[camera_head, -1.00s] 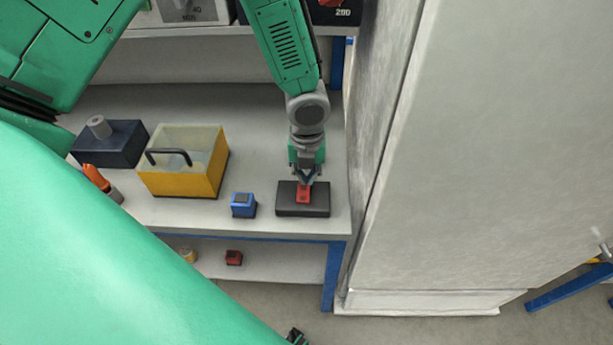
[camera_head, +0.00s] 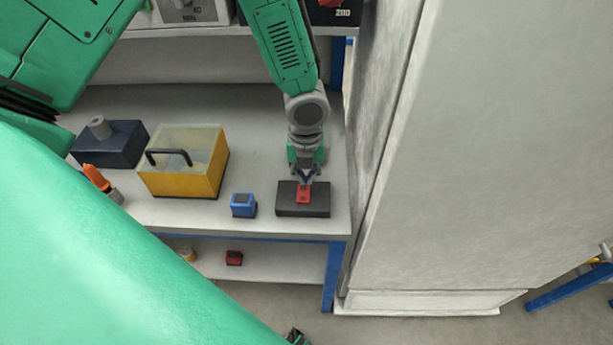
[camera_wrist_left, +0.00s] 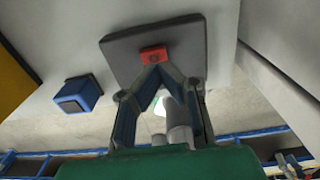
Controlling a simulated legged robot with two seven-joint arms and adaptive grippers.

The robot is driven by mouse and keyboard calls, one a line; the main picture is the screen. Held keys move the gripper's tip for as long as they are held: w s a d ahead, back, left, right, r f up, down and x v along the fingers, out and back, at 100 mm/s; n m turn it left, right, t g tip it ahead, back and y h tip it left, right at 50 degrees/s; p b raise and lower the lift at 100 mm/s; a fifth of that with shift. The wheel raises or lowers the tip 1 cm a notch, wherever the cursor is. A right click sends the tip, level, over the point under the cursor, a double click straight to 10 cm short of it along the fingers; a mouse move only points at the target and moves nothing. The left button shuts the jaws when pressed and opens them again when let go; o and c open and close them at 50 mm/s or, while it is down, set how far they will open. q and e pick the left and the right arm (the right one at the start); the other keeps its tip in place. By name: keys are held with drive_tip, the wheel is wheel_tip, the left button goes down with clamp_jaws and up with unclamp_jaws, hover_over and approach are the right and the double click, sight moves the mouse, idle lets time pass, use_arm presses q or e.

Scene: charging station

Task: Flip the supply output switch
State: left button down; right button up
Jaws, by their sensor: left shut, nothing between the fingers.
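The switch is a red rocker (camera_head: 303,194) on a flat dark grey box (camera_head: 317,206) on the shelf. In the left wrist view the red rocker (camera_wrist_left: 154,54) sits near the middle of the dark box (camera_wrist_left: 188,48). My left gripper (camera_head: 305,180) points down at the box, shut and empty. In the left wrist view its fingertips (camera_wrist_left: 159,67) meet at the near edge of the rocker. They look very close to it or touching; I cannot tell which. One object at the bottom edge of the head view (camera_head: 297,337) may be part of my right gripper, but this is unclear.
A blue cube (camera_head: 243,205) stands left of the dark box. Further left are a yellow box with a clear top (camera_head: 185,182) and a dark blue block with a grey knob (camera_head: 112,150). A tall pale cabinet wall (camera_head: 480,160) closes off the right side.

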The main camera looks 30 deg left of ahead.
sight(303, 193)
use_arm(q)
drive_tip(key=shift+a+f, duration=0.3)
drive_tip(key=shift+a, duration=0.3)
drive_tip(key=shift+d+f, duration=0.2)
drive_tip(key=shift+d, duration=0.25)
drive_tip(key=shift+b, duration=0.3)
use_arm(e)
drive_tip(key=shift+a+f, duration=0.1)
drive_tip(key=shift+f, duration=0.15)
use_arm(q)
drive_tip(key=shift+f, duration=0.15)
drive_tip(key=shift+a+f, duration=0.3)
drive_tip(key=shift+a, duration=0.05)
use_arm(e)
drive_tip(key=shift+a, duration=0.4)
use_arm(q)
drive_tip(key=shift+d+f+b, duration=0.25)
drive_tip(key=shift+b, duration=0.05)
use_arm(e)
drive_tip(key=shift+d+f, duration=0.3)
